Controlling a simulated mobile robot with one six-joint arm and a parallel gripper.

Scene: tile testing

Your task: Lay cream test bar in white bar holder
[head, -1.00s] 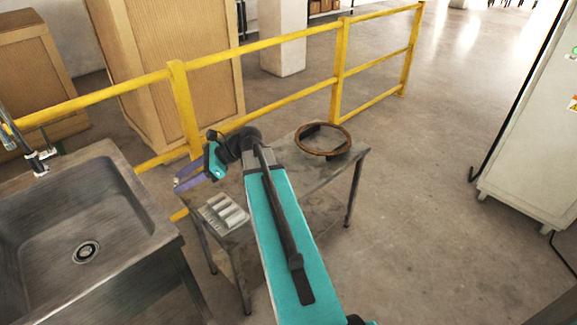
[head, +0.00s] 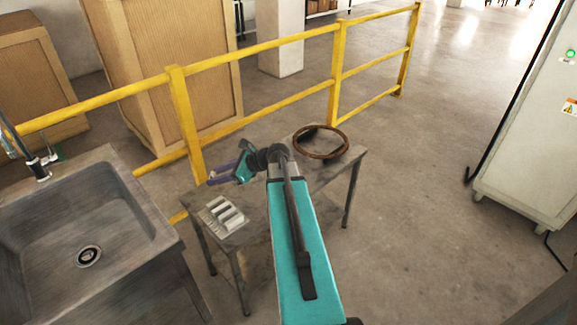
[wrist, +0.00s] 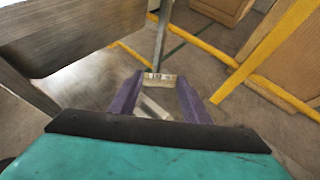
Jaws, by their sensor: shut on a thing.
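The white bar holder (head: 222,216) lies on the near left part of the small grey table (head: 262,212) in the head view. It has several raised ridges with slots between them. My gripper (head: 217,180) is just beyond the holder, its purple fingers pointing left near the table's left edge. In the wrist view the fingers (wrist: 158,100) are shut on the cream test bar (wrist: 158,78), which lies across between their tips. Dark marks show on the bar's face. The bar is not clearly seen in the head view, and I cannot make out the holder in the wrist view.
A brown ring (head: 320,142) lies at the table's far right end. A steel sink (head: 105,215) stands close on the left. A yellow railing (head: 185,125) runs behind the table. Open floor lies to the right, before a pale cabinet (head: 535,140).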

